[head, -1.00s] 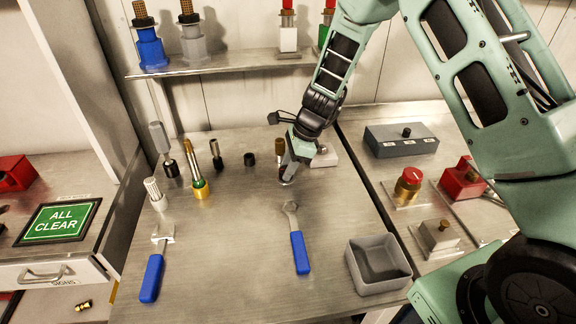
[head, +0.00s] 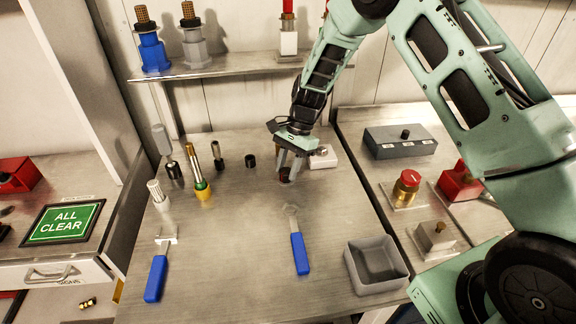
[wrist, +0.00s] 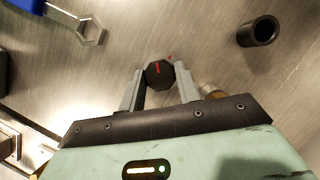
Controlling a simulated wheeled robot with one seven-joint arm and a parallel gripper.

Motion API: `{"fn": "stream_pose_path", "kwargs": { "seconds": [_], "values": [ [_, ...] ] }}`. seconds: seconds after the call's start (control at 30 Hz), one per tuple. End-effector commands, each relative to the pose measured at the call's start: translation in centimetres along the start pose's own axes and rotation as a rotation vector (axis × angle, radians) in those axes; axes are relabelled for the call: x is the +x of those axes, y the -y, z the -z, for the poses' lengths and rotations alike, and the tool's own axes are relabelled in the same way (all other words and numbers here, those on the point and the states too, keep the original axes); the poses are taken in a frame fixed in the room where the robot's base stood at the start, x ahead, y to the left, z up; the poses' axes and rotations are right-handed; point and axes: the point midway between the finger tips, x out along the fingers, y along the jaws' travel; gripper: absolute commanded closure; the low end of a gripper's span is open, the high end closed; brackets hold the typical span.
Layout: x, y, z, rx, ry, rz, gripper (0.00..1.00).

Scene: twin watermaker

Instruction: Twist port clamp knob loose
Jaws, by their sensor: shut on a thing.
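The port clamp knob (wrist: 159,74) is a small dark knob with a red mark line on its top, seen in the wrist view between my fingertips. My gripper (wrist: 160,84) is shut on it, one grey finger on each side. In the head view my gripper (head: 288,174) points down at the steel bench, and the knob (head: 284,175) shows as a small dark shape between the fingertips, partly hidden by them.
A blue-handled wrench (head: 299,253) lies just in front. A grey bin (head: 376,265) stands at front right. A dark sleeve (head: 251,161) and a yellow-based brass part (head: 202,190) stand to the left. A white block (head: 323,159) sits close behind right.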

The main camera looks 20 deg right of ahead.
Motion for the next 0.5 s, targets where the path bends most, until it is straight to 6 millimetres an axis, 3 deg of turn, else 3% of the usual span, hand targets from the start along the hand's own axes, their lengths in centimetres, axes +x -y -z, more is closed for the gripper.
{"fn": "stream_pose_path", "kwargs": {
  "seconds": [0.5],
  "values": [
    [0.01,0.40,-0.12,-0.452,-0.001,-0.186,0.90]
  ]
}}
